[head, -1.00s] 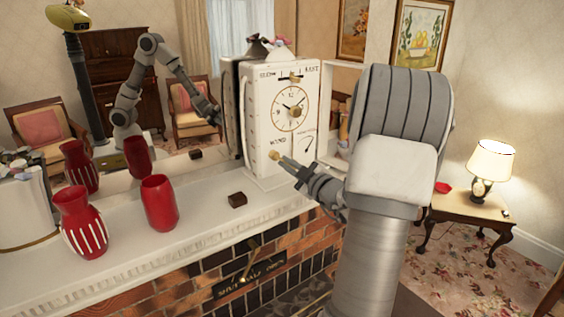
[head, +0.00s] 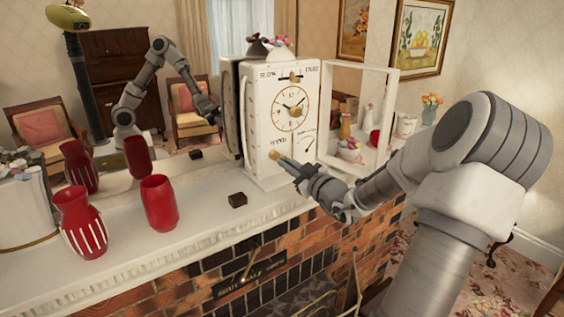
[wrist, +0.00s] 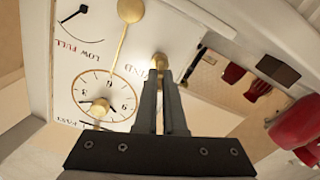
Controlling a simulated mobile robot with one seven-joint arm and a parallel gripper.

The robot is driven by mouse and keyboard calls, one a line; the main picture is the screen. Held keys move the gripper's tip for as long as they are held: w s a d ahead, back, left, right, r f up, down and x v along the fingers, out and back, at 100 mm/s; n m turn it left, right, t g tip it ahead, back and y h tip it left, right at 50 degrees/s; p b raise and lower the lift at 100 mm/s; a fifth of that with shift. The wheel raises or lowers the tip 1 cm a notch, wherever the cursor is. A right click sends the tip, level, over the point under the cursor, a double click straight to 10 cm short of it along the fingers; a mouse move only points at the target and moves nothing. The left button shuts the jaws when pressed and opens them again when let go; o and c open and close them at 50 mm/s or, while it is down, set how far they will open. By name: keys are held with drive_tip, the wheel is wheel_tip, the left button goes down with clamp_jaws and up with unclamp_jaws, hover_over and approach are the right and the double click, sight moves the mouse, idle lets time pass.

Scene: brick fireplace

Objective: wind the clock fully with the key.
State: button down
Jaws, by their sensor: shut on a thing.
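The white clock (head: 265,130) stands upright on the mantel, its dial (head: 291,103) facing me. My gripper (head: 281,160) is at the lower left of the clock's face, by the WIND label. In the wrist view my gripper (wrist: 163,88) is shut on the small brass key (wrist: 159,61), which is at the clock's face; the fingers hide part of it. The small gauge (wrist: 75,18), marked LOW and FULL, appears upside down in the wrist view, and its needle points toward the FULL side. A brass disc (wrist: 130,9) on a thin rod crosses the face.
Red vases (head: 159,203) and a small dark block (head: 237,199) stand on the mantel (head: 190,232) left of the clock. A mirror behind reflects the room and my arm. A white open frame (head: 388,120) stands right of the clock, with flowers and small items near it.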

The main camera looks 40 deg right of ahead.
drive_tip(key=shift+a, duration=0.1)
idle(0.3)
drive_tip(key=shift+r+m, duration=0.1)
drive_tip(key=shift+m, duration=1.7)
drive_tip(key=c, duration=0.9)
unclamp_jaws()
drive_tip(key=shift+w, duration=0.2)
drive_tip(key=shift+c, duration=0.2)
drive_tip(key=shift+s, duration=0.1)
drive_tip(key=o, duration=0.5)
drive_tip(key=s, duration=0.7)
drive_tip(key=shift+a, duration=0.3)
